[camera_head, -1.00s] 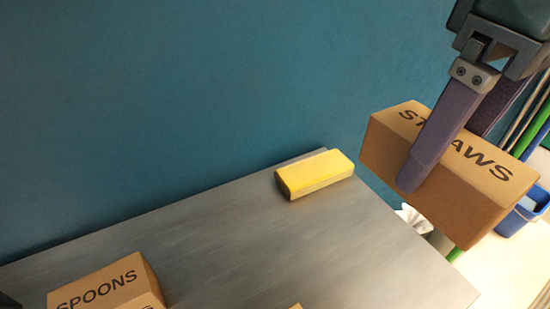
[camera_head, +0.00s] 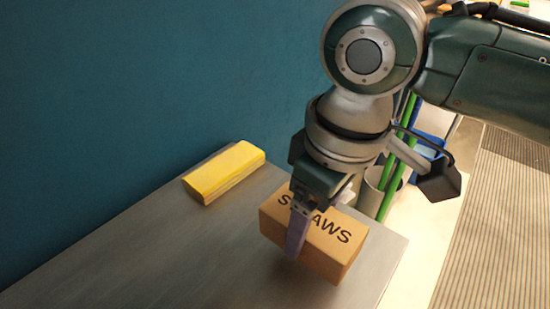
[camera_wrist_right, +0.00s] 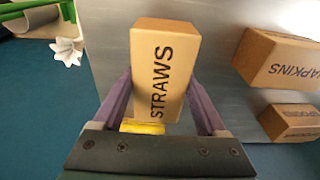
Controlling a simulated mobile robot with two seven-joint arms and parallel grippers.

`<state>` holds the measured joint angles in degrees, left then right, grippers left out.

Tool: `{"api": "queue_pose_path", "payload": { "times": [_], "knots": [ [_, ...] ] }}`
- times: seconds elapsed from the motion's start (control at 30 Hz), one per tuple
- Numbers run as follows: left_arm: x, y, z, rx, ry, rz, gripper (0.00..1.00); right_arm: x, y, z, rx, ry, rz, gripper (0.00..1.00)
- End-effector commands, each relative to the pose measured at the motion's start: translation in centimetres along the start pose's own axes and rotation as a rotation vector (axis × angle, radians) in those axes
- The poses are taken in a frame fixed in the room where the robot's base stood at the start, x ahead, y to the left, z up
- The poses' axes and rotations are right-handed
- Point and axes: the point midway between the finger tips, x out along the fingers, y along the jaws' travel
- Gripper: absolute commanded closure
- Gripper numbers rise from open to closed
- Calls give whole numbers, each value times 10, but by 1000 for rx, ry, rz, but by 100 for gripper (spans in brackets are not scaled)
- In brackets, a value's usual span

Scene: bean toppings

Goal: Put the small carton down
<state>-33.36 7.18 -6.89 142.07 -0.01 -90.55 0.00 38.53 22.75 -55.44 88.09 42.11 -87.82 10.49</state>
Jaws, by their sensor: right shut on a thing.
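The small carton (camera_head: 331,240) is a brown box marked STRAWS. My right gripper (camera_head: 298,235) is shut on it, with a purple finger across its near side. In the head view the carton is upright over the right part of the grey table (camera_head: 150,258); I cannot tell whether its base touches the top. In the right wrist view the carton (camera_wrist_right: 163,70) sits between the two purple fingers of the right gripper (camera_wrist_right: 163,95). My left gripper is not in view.
A yellow block (camera_head: 224,172) lies at the table's back edge by the blue wall. The right wrist view shows a NAPKINS carton (camera_wrist_right: 280,60) and another carton (camera_wrist_right: 292,122) on the table. A bin with green poles (camera_head: 383,187) stands beyond the table's right edge.

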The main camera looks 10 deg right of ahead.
Motion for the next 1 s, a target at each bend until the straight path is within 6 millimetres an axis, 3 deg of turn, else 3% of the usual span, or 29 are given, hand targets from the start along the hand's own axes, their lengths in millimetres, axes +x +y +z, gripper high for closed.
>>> {"api": "queue_pose_path", "payload": {
  "times": [0.3,0.7,0.73,0.93,1.0],
  "knots": [
    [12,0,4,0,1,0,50,43,0,5,0,-1,0,86],
    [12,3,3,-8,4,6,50,47,0,6,0,1,0,86],
    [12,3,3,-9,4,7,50,47,0,6,0,1,0,24],
    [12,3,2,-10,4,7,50,47,0,6,0,1,1,2],
    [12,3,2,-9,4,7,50,46,0,6,0,1,1,0]
  ]
}}
